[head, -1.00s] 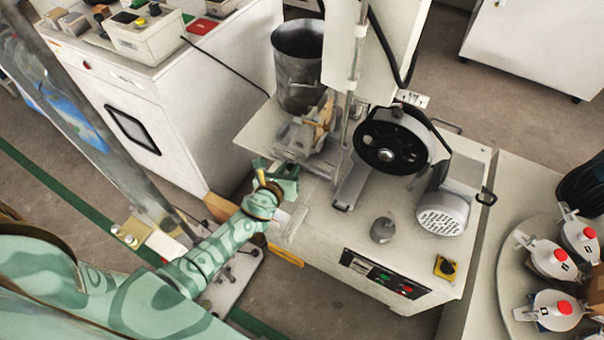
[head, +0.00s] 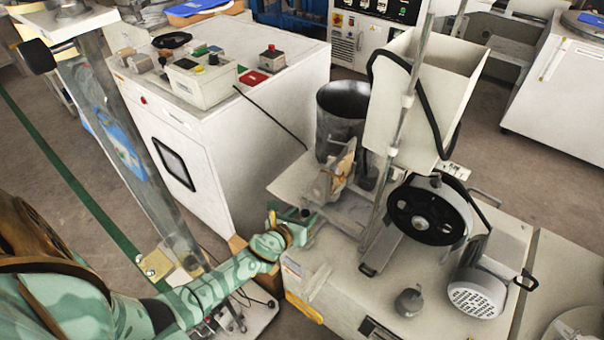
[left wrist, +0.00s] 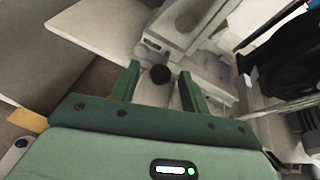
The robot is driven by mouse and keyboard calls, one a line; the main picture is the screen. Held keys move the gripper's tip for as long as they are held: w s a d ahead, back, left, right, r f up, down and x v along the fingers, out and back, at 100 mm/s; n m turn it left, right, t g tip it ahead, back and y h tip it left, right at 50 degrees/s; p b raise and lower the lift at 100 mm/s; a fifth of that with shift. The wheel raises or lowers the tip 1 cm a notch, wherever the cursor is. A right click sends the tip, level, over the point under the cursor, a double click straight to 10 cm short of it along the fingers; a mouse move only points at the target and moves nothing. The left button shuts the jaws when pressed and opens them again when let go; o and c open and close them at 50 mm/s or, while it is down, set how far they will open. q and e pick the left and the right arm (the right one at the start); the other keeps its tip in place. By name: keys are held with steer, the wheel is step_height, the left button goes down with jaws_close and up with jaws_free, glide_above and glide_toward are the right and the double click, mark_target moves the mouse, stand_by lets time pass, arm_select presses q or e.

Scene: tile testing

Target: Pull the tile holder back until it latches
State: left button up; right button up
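The tile holder (head: 337,180) is a pale metal piece with a tan part on it, on the left side of the white test machine (head: 335,265), below a grey metal cup. My left gripper (head: 297,217) is just in front of it, at the machine's left edge. In the left wrist view my left gripper (left wrist: 160,82) is open, its two green fingers apart. A round black knob (left wrist: 160,74) shows between the fingertips, in front of the pale holder parts; I cannot tell whether the fingers touch it. My right gripper is out of view.
The grey metal cup (head: 343,112) stands behind the holder. A black wheel (head: 428,222) and a motor (head: 480,288) are to the right on the machine. A white cabinet (head: 230,150) with a control box stands close on the left.

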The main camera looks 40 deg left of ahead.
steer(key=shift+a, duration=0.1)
arm_select(q)
steer(key=shift+s+r, duration=0.2)
steer(key=p+v, duration=0.4)
steer(key=v, duration=1.1)
steer(key=shift+s+p, duration=0.3)
steer(key=shift+s, duration=0.1)
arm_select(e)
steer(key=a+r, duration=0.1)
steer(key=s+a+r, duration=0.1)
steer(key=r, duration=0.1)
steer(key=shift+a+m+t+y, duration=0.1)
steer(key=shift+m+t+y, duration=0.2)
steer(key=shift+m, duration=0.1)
arm_select(q)
steer(key=shift+d, duration=0.1)
